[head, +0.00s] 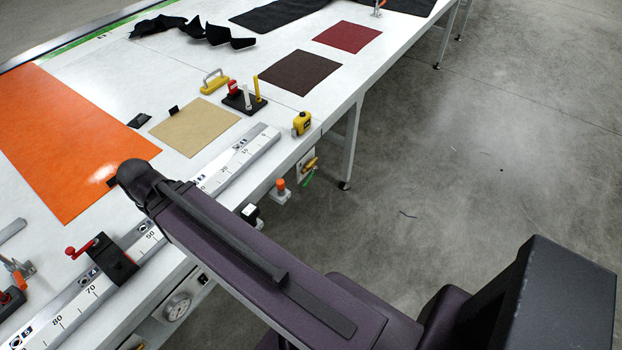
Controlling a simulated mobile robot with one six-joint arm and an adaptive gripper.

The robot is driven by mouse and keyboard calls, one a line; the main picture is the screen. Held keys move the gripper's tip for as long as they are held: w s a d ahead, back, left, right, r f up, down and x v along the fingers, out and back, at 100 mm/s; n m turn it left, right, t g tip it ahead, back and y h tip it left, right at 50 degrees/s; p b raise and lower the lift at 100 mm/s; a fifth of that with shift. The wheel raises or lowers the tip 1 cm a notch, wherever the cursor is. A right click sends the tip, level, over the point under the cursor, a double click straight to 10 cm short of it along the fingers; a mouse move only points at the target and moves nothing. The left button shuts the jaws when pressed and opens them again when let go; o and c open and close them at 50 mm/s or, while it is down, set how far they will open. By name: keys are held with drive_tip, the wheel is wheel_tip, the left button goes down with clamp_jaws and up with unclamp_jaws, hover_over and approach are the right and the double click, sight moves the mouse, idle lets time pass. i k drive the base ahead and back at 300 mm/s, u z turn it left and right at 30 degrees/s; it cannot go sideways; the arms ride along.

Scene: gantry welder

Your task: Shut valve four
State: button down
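No part in view can be read as valve four; no number shows on any valve. A small fitting with a yellow lever (310,163) is on the table's front side, below the yellow tape measure. An orange-capped knob (281,185) on a white mount sits left of it, lower along the same side. A round gauge (178,306) is farther left under the edge. My arm crosses the middle of the picture and hides part of the table edge. My gripper is not visible.
The white table (372,62) carries a long numbered ruler rail (235,160) with a black clamp (113,262) and red handle. An orange sheet (70,140), tan sheet (193,126) and yellow tape measure (301,122) lie on it. The concrete floor (490,170) at right is mostly clear.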

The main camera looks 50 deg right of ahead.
sight(305, 185)
drive_tip(key=z, duration=0.95)
drive_tip(key=k, duration=0.85)
drive_tip(key=z, duration=0.45)
drive_tip(key=i, duration=1)
drive_tip(key=z, duration=0.05)
